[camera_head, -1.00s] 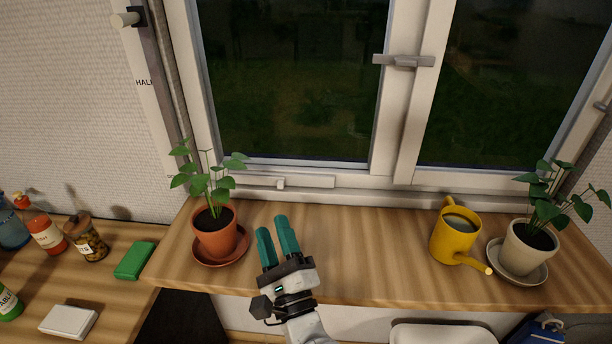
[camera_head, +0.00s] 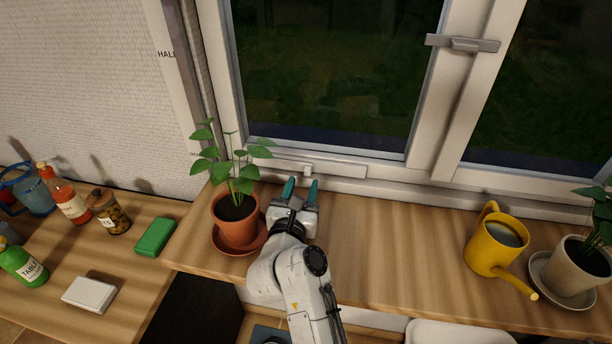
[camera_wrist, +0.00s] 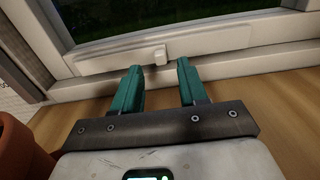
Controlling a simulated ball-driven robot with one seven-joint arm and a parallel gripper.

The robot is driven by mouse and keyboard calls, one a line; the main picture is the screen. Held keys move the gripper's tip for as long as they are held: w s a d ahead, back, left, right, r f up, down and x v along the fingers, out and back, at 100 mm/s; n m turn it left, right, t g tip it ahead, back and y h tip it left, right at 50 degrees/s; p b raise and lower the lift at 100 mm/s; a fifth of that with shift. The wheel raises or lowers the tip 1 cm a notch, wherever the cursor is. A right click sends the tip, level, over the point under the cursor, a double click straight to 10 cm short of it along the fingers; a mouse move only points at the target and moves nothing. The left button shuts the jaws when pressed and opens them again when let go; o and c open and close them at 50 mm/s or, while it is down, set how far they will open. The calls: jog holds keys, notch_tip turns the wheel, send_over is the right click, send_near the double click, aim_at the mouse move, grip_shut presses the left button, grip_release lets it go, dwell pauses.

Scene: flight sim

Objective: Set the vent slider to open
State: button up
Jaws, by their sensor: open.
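The vent slider is a small pale knob (camera_head: 308,169) on a white bar (camera_head: 340,171) along the window's lower frame. The knob sits near the middle of the bar. In the wrist view the knob (camera_wrist: 160,55) stands ahead of the gap between my fingertips. My gripper (camera_head: 301,184) has two teal fingers, open and empty, pointing at the window just in front of the knob. In the wrist view my gripper (camera_wrist: 158,68) looks apart from the knob, though the exact gap is hard to judge. No open or shut marking is legible on the bar.
A potted plant (camera_head: 235,210) on a saucer stands close at the left of my gripper. A yellow watering can (camera_head: 496,246) and another potted plant (camera_head: 580,262) stand farther right. The wooden sill (camera_head: 390,240) between is clear. Bottles and a jar (camera_head: 108,212) stand at left.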

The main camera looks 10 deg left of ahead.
aim_at(307, 172)
jog(key=shift+w, duration=2)
grip_shut()
jog(key=shift+d, duration=0.1)
